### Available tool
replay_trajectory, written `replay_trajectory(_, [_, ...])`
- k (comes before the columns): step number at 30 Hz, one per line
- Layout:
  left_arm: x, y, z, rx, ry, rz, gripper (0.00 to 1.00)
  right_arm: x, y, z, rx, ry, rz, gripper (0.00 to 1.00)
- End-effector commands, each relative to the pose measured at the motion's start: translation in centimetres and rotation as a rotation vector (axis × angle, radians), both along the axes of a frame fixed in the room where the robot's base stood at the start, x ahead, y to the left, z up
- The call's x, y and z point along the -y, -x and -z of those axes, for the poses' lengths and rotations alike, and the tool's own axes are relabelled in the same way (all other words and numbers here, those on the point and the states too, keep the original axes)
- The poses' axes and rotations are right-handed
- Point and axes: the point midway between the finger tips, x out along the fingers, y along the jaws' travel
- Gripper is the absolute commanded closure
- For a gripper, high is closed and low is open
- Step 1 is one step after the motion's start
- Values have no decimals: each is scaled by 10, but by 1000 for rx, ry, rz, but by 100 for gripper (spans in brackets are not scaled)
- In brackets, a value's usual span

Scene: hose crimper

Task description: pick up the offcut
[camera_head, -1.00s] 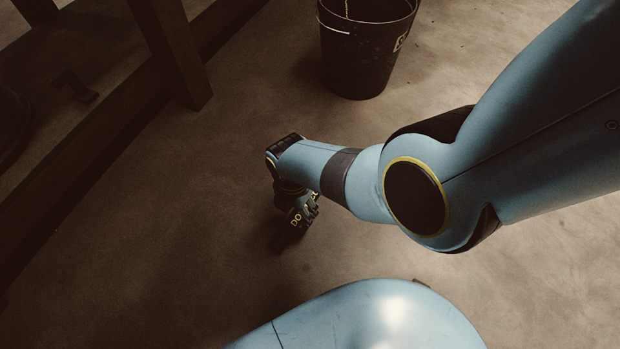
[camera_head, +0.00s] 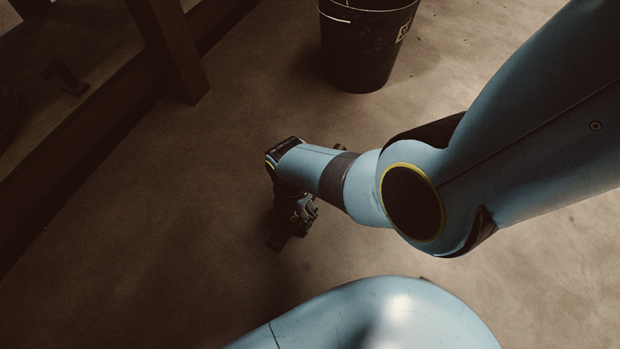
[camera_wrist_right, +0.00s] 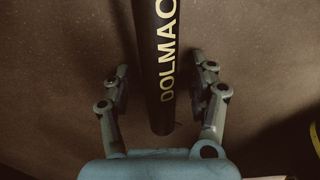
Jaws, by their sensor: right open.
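The offcut, a black length of hose with pale yellow letters (camera_wrist_right: 162,60), runs down from the top edge of the right wrist view. Its near end shows just in front of the palm. My right gripper (camera_wrist_right: 160,78) is open, with one finger on each side of the hose and a visible gap on both sides. In the head view my right gripper (camera_head: 300,218) points down low over the floor, partly behind its own wrist. There the hose is mostly hidden and too dark to make out surely. My left gripper is not in view.
A black bucket (camera_head: 365,48) with a wire handle stands on the floor at the top. A dark wooden post (camera_head: 168,50) and a long beam (camera_head: 95,125) are at the left. The brown floor between beam and gripper is clear.

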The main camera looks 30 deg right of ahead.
Motion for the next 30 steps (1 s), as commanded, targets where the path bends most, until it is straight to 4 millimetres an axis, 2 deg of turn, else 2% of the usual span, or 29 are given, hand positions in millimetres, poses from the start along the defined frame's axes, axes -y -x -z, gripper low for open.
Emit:
replay_trajectory(8, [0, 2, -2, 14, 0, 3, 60, 0, 0, 0, 1, -1, 0, 42])
replay_trajectory(21, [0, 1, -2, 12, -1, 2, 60, 0, 0, 0, 0, 0, 0, 100])
replay_trajectory(30, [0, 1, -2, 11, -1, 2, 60, 0, -1, 0, 1, 0, -1, 100])
